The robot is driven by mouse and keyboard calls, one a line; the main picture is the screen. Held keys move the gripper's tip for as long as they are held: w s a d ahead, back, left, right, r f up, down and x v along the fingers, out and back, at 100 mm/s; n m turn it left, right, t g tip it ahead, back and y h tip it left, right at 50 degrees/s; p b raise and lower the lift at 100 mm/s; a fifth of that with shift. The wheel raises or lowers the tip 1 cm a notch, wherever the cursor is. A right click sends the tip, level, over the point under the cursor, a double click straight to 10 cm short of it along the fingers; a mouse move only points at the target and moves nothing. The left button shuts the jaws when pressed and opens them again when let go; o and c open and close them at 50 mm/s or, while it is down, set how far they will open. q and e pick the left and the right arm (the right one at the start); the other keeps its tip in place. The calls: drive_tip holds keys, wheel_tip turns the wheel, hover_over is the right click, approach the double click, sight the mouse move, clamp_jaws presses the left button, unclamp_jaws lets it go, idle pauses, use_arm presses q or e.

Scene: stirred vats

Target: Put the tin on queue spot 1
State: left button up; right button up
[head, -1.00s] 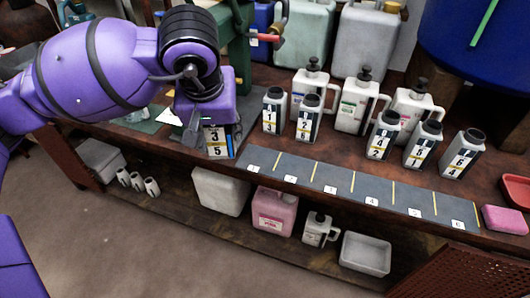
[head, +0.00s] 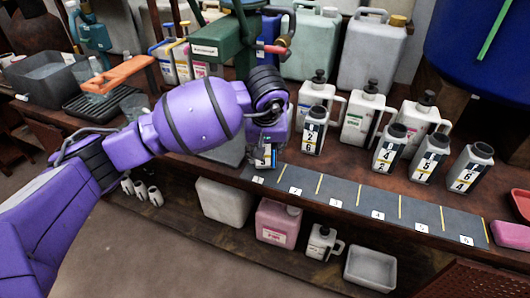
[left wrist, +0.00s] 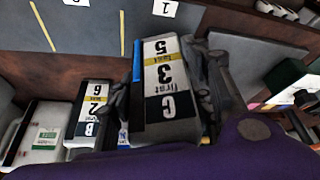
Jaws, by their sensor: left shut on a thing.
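The tin (left wrist: 165,85) is a pale block with a dark and yellow label reading C, 3 and 5. My left gripper (head: 267,142) is shut on it, with a finger on each side in the left wrist view. In the head view the tin (head: 264,158) is mostly hidden under the gripper, near the strip's left end. The dark queue strip (head: 340,193) runs along the bench front with yellow dividers and number tags. Queue spot 1 (head: 263,174) is at its left end, just below the tin. I cannot tell whether the tin touches it. My right gripper is out of view.
Tin 2-6 (head: 312,131) stands behind the strip, close to my left gripper. White jugs (head: 365,115) stand behind. The strip's other spots are bare.

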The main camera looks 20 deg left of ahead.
use_arm(q)
drive_tip(key=shift+f, duration=1)
drive_tip(key=shift+f, duration=0.2)
drive_tip(key=o, duration=1.5)
drive_tip(key=shift+o, duration=0.2)
drive_tip(key=shift+r, duration=0.1)
